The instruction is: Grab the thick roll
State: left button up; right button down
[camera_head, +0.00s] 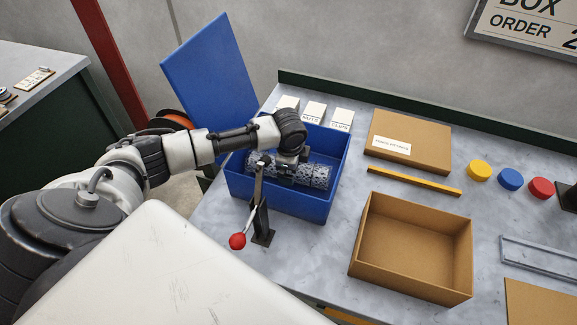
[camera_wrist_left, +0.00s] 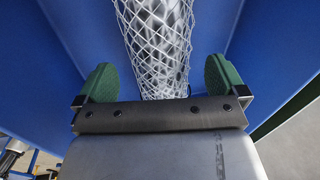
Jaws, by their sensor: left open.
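The thick roll (camera_head: 315,175) is a grey-white roll of wire mesh lying in the blue bin (camera_head: 297,208). In the left wrist view the mesh roll (camera_wrist_left: 160,45) runs up from between my green fingers. My left gripper (camera_head: 289,170) is down in the bin at the roll. The left wrist view shows the same gripper (camera_wrist_left: 160,85) open, with one finger on each side of the roll and a gap on both sides. My gripper and wrist hide part of the roll in the head view. My right gripper is out of view.
A lever with a red knob (camera_head: 237,241) stands in front of the bin. An open cardboard box (camera_head: 372,240) and a closed box (camera_head: 412,140) lie to the right. The bin's blue lid (camera_head: 210,75) stands up behind. Yellow, blue and red buttons (camera_head: 510,179) are farther right.

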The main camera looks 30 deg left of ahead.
pick_arm(q)
jog(key=f, duration=0.3)
jog(key=shift+w+a+f, duration=0.1)
jog(key=shift+w, duration=0.3)
jog(key=c, duration=1.2)
